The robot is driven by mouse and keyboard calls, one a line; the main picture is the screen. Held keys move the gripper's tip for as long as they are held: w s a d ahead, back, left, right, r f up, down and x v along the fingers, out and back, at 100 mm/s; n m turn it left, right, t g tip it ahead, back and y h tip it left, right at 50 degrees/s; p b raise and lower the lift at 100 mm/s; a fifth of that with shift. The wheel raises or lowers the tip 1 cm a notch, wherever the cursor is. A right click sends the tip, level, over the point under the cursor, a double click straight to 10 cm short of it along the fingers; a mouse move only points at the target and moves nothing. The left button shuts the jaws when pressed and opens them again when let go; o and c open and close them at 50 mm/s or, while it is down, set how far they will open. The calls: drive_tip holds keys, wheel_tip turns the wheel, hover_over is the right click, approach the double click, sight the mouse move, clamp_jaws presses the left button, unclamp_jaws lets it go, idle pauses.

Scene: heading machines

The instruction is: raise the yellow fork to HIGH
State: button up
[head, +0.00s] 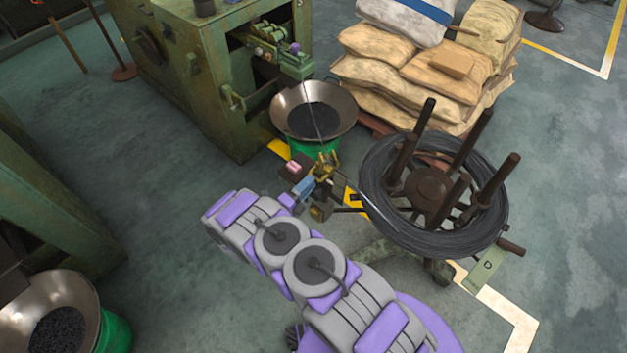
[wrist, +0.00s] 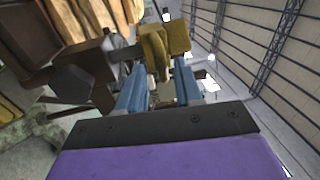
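The yellow fork (head: 325,165) stands beside the wire reel, near the end of a thin wire from the green machine. Its exact height setting is too small to tell. In the wrist view yellow parts (wrist: 178,37) show just beyond my fingertips, partly hidden by them. My gripper (head: 308,184) reaches toward the fork from the lower left. In the wrist view my gripper (wrist: 158,76) has its two blue fingers apart, with a gap between them. I cannot tell whether a fingertip touches the fork.
The reel (head: 430,188) with a black wire coil and brown posts stands to the right. A bowl (head: 335,122) of dark parts stands beyond the fork, beside the green machine (head: 195,80). Sacks (head: 440,70) are stacked behind.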

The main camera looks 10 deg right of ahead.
sight(323, 166)
drive_tip(key=shift+b+x, duration=0.3)
drive_tip(key=shift+x, duration=1.4)
drive_tip(key=shift+c, duration=0.5)
clamp_jaws()
